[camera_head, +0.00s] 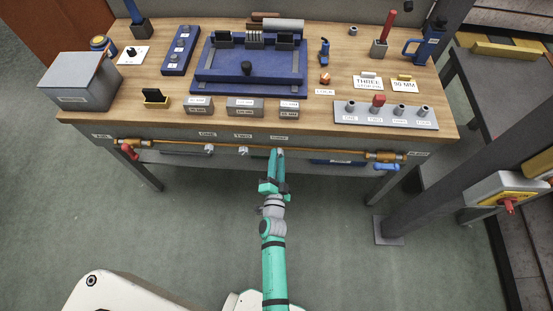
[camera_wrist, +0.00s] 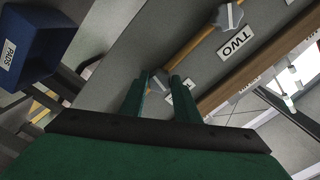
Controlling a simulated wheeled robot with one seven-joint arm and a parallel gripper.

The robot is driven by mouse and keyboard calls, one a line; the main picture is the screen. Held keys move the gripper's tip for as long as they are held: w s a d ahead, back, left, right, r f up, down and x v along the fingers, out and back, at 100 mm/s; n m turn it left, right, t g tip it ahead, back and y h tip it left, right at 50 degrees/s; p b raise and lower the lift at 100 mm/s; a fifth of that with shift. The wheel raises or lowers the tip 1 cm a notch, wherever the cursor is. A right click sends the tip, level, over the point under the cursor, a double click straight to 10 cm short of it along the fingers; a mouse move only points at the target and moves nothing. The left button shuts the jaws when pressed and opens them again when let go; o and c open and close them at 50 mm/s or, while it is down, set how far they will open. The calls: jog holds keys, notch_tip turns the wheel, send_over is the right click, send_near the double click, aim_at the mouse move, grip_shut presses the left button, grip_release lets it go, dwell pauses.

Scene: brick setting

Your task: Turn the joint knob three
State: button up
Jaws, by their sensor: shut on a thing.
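The joint knob three (camera_wrist: 159,82) is a small grey knob on the brass pipe (camera_head: 180,146) along the front of the bench. In the wrist view it sits between the two green fingers of my gripper (camera_wrist: 160,79), which is shut on it. The fingers hide part of the knob and of its label (camera_wrist: 181,94). In the head view my gripper (camera_head: 279,156) reaches the pipe right of the label TWO and covers the knob. How far the knob is turned cannot be told.
Knob two (camera_wrist: 228,16) is on the pipe close by, with its label TWO (camera_wrist: 235,43). A red valve handle (camera_head: 129,152) is at the pipe's left end and a blue one (camera_head: 386,167) at its right. A blue bin (camera_wrist: 38,45) hangs under the bench.

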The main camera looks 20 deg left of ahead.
jog(key=shift+m, duration=1.5)
jog(key=o, duration=1)
jog(key=shift+o, duration=0.2)
jog(key=shift+s, duration=0.15)
jog(key=v, duration=1)
jog(key=shift+s, duration=0.35)
jog(key=shift+r, duration=0.1)
jog(key=shift+d, duration=0.1)
